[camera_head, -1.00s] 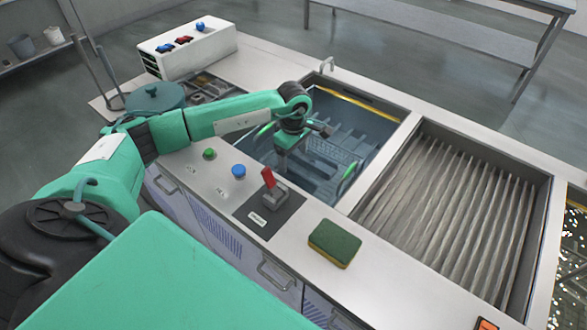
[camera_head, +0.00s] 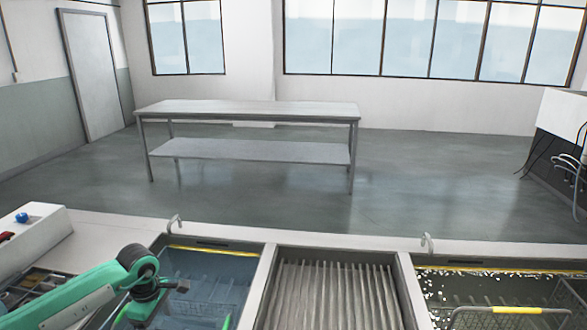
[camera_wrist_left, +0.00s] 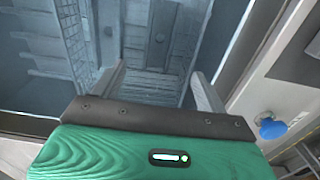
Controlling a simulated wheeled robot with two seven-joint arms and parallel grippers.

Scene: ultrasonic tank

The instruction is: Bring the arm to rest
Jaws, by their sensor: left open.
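My left arm (camera_head: 85,297) is green with black joints and comes in from the lower left of the head view. Its wrist (camera_head: 140,268) is above the left, water-filled tank (camera_head: 210,276). In the left wrist view, my left gripper (camera_wrist_left: 156,82) points down into the blue-grey tank. Its two fingers are spread apart with nothing between them. A wire basket (camera_wrist_left: 75,40) lies in the tank below the fingers. My right arm and gripper are not in view.
A ribbed middle basin (camera_head: 325,295) and a right tank with a yellow-handled basket (camera_head: 510,311) follow to the right. A white control box (camera_head: 35,240) stands at the left. A blue knob (camera_wrist_left: 270,127) shows beside the tank. A steel table (camera_head: 250,110) stands beyond open floor.

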